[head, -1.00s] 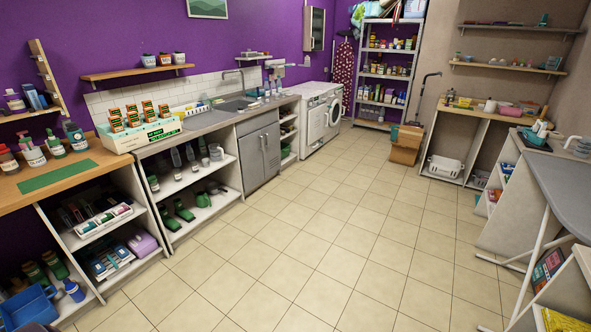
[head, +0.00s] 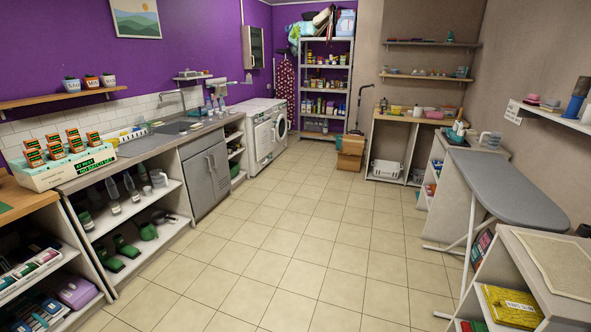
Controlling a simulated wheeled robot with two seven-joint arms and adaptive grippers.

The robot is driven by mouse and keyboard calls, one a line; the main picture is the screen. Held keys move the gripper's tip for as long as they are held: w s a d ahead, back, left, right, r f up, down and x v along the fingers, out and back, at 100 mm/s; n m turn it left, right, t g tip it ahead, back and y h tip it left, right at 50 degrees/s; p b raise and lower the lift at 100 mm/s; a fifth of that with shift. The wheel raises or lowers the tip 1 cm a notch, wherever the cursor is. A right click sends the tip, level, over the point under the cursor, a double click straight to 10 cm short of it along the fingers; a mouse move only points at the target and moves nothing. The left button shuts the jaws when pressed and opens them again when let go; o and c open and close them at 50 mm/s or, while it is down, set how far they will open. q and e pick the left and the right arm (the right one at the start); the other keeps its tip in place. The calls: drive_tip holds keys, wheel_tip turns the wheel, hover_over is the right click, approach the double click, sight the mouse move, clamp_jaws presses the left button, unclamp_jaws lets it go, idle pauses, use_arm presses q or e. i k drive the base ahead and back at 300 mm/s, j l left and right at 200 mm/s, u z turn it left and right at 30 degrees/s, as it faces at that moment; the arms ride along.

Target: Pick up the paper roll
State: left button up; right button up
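I cannot clearly make out the paper roll. A small white upright object (head: 417,111) stands on the back right counter (head: 398,117) among several coloured items. It may be the roll, but it is too small to tell. Neither of my grippers shows in the head view.
The tiled floor (head: 265,240) is clear down the middle. A sink counter (head: 160,146) and a washing machine (head: 263,135) line the left wall. A cardboard box (head: 350,150) stands at the back. An ironing board (head: 510,185) and a low shelf unit (head: 530,270) stand on the right.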

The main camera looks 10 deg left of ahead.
sight(417, 113)
drive_tip(key=i+z, duration=0.3)
drive_tip(key=i, duration=4.7)
drive_tip(key=l+z, duration=0.05)
drive_tip(key=l, duration=0.2)
